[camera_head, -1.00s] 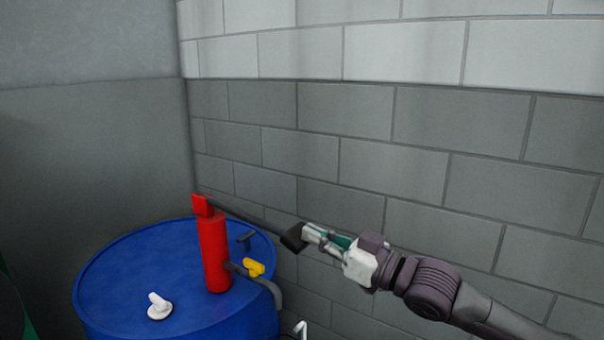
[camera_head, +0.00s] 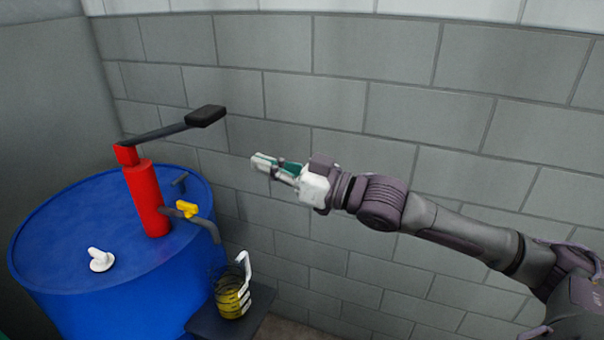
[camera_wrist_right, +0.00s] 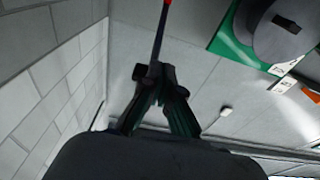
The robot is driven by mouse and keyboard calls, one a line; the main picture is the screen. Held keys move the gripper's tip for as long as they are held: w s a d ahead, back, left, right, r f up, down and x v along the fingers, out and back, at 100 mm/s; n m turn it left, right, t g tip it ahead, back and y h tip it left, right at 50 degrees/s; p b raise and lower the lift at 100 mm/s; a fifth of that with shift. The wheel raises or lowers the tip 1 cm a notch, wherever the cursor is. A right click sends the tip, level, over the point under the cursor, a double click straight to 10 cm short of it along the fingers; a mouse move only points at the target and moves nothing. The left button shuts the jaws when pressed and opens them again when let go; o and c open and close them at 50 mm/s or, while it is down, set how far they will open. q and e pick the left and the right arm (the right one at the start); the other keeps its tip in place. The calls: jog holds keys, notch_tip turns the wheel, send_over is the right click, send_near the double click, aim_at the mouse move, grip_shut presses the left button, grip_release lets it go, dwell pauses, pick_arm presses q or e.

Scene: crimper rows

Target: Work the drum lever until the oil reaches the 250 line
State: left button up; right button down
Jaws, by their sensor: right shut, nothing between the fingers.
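The red hand pump (camera_head: 147,200) stands upright on the blue drum (camera_head: 60,225). Its dark lever (camera_head: 160,133) slants up to the right and ends in a black grip (camera_head: 205,116). The clear measuring jug (camera_head: 231,295) with a white handle stands below the pump's grey spout (camera_head: 209,229) and holds yellow oil in its lower part. Its marks are too small to read. My right gripper (camera_head: 262,164) is shut and empty, to the right of and lower than the grip, apart from it. In the right wrist view, the lever (camera_wrist_right: 160,35) shows beyond my fingers (camera_wrist_right: 158,98). My left gripper is not in view.
A white cap (camera_head: 101,260) is on the drum top. The jug stands on a dark stand (camera_head: 205,322). A grey block wall (camera_head: 400,110) runs close behind; the air between grip and gripper is free.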

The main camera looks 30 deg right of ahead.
jog(key=b+v, duration=0.1)
jog(key=v, duration=0.2)
jog(key=b+v, duration=0.1)
jog(key=v, duration=0.2)
jog(key=shift+a+f, duration=0.1)
jog(key=shift+f, duration=0.1)
dwell(1.1)
jog(key=shift+r, duration=0.15)
dwell(0.6)
